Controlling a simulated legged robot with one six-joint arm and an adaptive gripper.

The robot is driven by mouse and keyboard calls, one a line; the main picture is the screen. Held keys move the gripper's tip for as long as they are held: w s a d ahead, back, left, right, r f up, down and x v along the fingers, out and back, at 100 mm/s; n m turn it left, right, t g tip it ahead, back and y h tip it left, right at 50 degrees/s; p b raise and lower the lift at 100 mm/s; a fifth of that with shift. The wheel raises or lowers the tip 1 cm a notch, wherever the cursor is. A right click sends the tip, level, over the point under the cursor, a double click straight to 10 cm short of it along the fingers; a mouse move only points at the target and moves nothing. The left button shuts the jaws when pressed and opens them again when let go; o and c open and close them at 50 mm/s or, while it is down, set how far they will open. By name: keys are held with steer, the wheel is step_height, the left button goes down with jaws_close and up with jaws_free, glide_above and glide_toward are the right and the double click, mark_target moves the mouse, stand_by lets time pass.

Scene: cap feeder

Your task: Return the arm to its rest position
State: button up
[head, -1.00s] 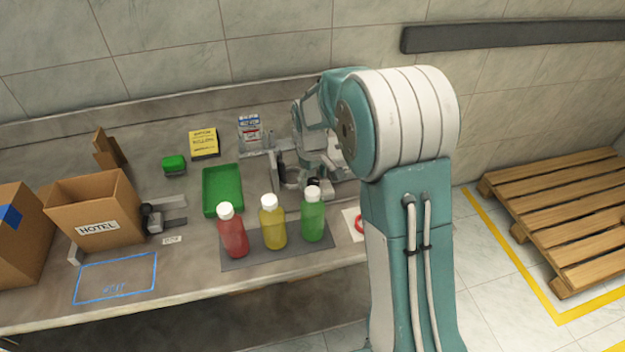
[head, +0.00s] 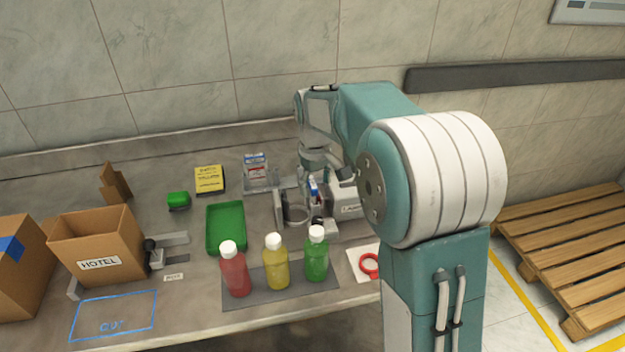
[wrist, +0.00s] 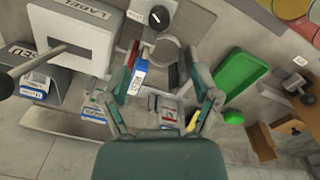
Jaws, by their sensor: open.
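My gripper (wrist: 160,75) is open and empty in the wrist view, with its two fingers spread above the bench. In the head view it (head: 325,165) hangs from my bent arm over the grey device at the back of the bench, partly hidden by the arm. The grey device with a label (head: 345,203) stands below and beside it, partly behind my arm. A blue and white labelled item (wrist: 138,78) shows between the fingers in the wrist view; I cannot tell whether it touches them.
Red (head: 235,272), yellow (head: 276,265) and green (head: 316,257) capped bottles stand on a dark mat at the front.

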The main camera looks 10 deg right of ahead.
steer(key=s+r+m+t, duration=0.2)
steer(key=s+r, duration=0.1)
steer(key=s, duration=1.1)
steer(key=s+r+m+t, duration=0.3)
steer(key=s+r, duration=0.1)
steer(key=s, duration=1)
steer(key=shift+d+t, duration=0.25)
steer(key=shift+t, duration=0.05)
